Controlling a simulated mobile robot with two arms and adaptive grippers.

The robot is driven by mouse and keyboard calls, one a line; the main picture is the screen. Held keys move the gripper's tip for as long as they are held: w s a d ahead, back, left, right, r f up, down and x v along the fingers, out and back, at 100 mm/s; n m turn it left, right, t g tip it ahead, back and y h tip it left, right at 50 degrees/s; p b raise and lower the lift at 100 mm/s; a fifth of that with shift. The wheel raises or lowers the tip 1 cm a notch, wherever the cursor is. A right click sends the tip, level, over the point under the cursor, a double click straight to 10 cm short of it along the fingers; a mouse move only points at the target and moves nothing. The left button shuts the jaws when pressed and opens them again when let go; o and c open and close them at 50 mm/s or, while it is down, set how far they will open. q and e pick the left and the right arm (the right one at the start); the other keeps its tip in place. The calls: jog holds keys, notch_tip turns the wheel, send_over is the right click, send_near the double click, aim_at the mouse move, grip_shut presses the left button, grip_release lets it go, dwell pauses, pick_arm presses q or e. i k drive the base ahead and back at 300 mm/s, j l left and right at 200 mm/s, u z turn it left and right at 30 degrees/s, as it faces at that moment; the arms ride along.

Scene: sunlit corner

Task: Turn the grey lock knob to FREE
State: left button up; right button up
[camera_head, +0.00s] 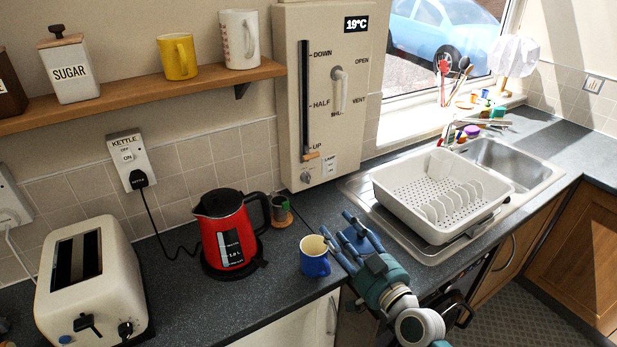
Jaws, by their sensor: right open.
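A cream wall panel (350,125) carries a small grey knob (307,177) at its lower left corner. The knob's pointer and any FREE marking are too small to read. The panel also has a slot marked DOWN, HALF and UP, with a slider (311,156) at the UP end. A pale handle (342,90) sits among the words OPEN, VENT and a partly covered third word. My right gripper (337,225) is open, with blue fingers, over the counter below and right of the knob, apart from it. My left gripper is out of view.
A blue mug (315,262) stands close left of my right gripper. A red kettle (229,238), a small dark cup (280,207) and a toaster (88,280) stand further left. A white dish rack (420,215) is to the right. A shelf (140,95) is above.

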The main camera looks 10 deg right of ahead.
aim_at(306, 176)
jog(key=i, duration=0.9)
